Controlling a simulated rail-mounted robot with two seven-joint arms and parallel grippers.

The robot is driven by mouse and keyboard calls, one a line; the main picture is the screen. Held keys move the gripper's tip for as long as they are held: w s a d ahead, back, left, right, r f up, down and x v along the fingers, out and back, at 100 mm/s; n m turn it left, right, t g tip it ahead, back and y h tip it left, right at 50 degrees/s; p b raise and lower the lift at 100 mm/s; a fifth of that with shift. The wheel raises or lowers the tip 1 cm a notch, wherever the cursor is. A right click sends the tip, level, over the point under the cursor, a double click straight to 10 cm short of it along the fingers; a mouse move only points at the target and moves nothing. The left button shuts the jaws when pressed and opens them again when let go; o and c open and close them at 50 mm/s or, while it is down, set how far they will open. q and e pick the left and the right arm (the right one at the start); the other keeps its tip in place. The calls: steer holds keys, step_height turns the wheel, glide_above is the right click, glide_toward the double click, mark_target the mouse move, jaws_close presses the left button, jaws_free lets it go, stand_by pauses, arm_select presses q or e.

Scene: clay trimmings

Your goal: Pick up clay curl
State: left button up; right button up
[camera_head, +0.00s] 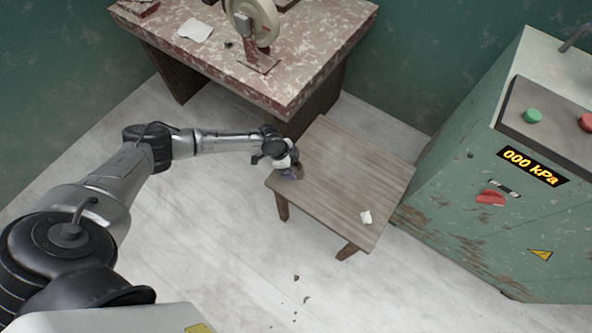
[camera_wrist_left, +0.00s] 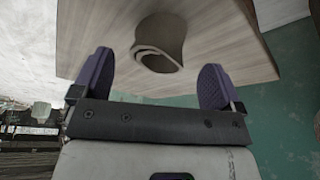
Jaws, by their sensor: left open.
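My left gripper (camera_head: 290,172), with purple finger pads, is over the table's left corner. It shows open and empty in the left wrist view (camera_wrist_left: 157,82). My right gripper is not in view.
The small wooden table (camera_head: 340,165) is otherwise mostly bare. A worn red-and-white workbench (camera_head: 300,70) with a wheel (camera_head: 255,22) stands behind it. A green machine (camera_head: 465,190) with a pressure display stands at the right. Small dark crumbs (camera_head: 306,299) lie on the floor.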

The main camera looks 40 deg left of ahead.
mark_target(295, 167)
arm_select(q)
steer(key=shift+b+x, duration=0.5)
steer(key=shift+x, duration=1.2)
steer(key=shift+s, duration=0.1)
steer(key=c, duration=1)
